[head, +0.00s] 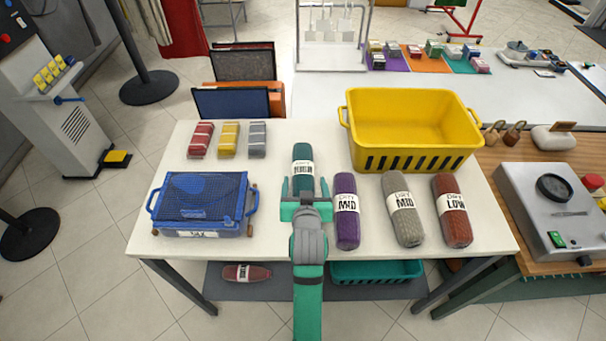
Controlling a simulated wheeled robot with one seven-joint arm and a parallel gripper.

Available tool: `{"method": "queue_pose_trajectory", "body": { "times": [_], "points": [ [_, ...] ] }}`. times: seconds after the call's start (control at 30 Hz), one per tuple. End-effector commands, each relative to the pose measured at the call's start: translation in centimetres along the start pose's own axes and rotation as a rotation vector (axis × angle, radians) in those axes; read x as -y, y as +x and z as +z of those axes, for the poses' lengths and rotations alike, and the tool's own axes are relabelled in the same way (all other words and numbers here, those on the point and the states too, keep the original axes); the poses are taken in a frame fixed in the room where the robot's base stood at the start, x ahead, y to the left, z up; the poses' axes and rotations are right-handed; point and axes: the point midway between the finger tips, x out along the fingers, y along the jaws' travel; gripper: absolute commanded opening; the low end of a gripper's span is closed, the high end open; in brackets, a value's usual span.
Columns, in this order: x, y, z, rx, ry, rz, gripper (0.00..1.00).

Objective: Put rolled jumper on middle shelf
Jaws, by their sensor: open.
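Several rolled garments with white labels lie on the white table (270,230): a teal roll (302,155), a purple roll (346,225), a grey roll (405,220) and a red-brown roll (451,222). The purple and grey labels read "MID" and the red-brown one "LOW"; the teal label is too small to read surely. I cannot tell which roll is the jumper. My gripper (305,186) is open, its fingers to either side of the teal roll's near end. I cannot tell whether it touches the roll. No shelf unit is clearly in view.
A yellow basket (410,160) stands behind the rolls. A blue mesh case (203,212) and small folded bundles (229,138) are on the left. Under the table are a teal crate (375,272) and a dark red roll (247,273). A grey device (550,205) stands at right.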

Motion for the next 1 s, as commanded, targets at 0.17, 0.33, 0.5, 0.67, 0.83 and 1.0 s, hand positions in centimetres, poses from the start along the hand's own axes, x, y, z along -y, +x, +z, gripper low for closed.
{"method": "queue_pose_trajectory", "body": {
  "times": [0.17, 0.33, 0.5, 0.67, 0.83, 1.0],
  "points": [
    [0.4, 2.6, 0.1, 0.0, 0.002, 0.0, 0.74],
    [0.4, 3.8, 0.1, 0.001, 0.001, 0.0, 0.74],
    [0.3, 3.9, 0.1, 0.0, 0.001, 0.0, 0.74],
    [0.3, 3.9, 0.1, 0.0, 0.001, 0.0, 0.5],
    [0.3, 3.9, 0.0, -0.002, 0.001, 0.0, 0.18],
    [0.3, 3.9, 0.0, -0.002, 0.001, 0.0, 0.13]
  ]
}}
